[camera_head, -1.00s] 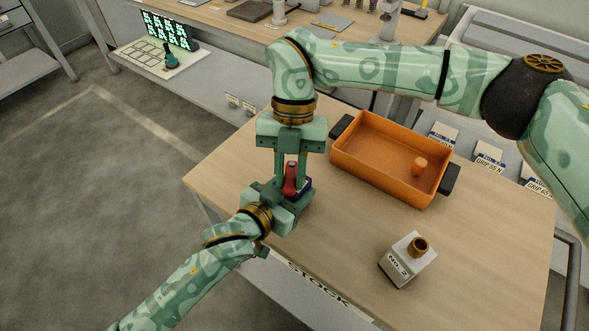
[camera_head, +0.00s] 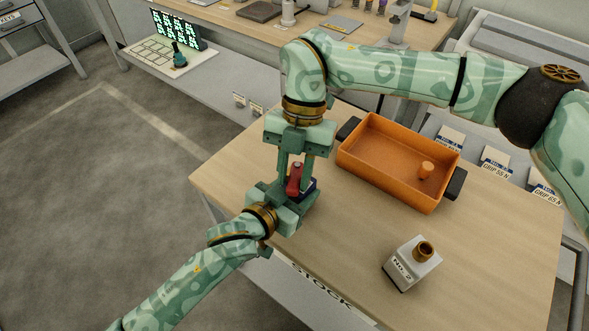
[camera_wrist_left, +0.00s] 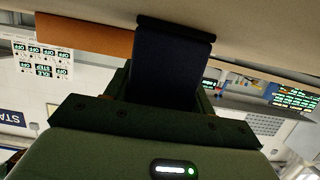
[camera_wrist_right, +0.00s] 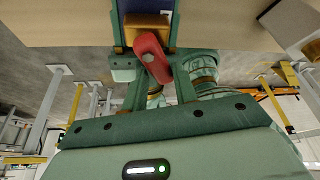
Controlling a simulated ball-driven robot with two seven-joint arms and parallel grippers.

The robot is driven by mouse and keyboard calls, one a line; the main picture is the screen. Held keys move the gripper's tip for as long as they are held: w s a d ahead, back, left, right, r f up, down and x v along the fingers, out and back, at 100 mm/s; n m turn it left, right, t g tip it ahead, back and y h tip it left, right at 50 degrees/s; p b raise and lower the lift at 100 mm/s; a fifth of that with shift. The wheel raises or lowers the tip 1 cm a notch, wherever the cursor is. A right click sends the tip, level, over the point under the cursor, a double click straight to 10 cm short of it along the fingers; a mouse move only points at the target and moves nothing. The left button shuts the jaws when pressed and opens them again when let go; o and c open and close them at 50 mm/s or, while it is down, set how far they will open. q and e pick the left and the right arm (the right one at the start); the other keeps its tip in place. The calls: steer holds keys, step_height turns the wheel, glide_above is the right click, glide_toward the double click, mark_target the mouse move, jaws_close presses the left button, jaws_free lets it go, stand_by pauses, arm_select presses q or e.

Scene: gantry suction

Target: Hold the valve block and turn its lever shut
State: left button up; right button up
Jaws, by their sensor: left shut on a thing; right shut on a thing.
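The valve block, dark blue, sits on the wooden table near its left front edge; a little of it (camera_head: 312,186) shows between my grippers. Its red lever (camera_head: 294,180) stands up from it. My left gripper (camera_head: 288,199) is shut on the block from the front; in the left wrist view the dark block (camera_wrist_left: 172,65) is between its fingers. My right gripper (camera_head: 295,172) comes from above and is shut on the lever. In the right wrist view the red lever (camera_wrist_right: 152,58) lies slanted between the fingers, over a yellow part of the valve (camera_wrist_right: 147,25). The grippers hide much of the block.
A grey block marked No. 2 (camera_head: 408,268) with a brass top stands at the front right. The table between them is bare.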

steer(key=shift+s+a+r, duration=0.1)
steer(key=shift+s+a, duration=0.15)
steer(key=shift+a, duration=0.1)
steer(key=o, duration=0.8)
steer(key=shift+w+d, duration=0.1)
steer(key=shift+d, duration=0.1)
steer(key=shift+w, duration=0.1)
steer(key=v, duration=1.1)
steer(key=shift+w+r, duration=0.25)
steer(key=shift+r, duration=0.1)
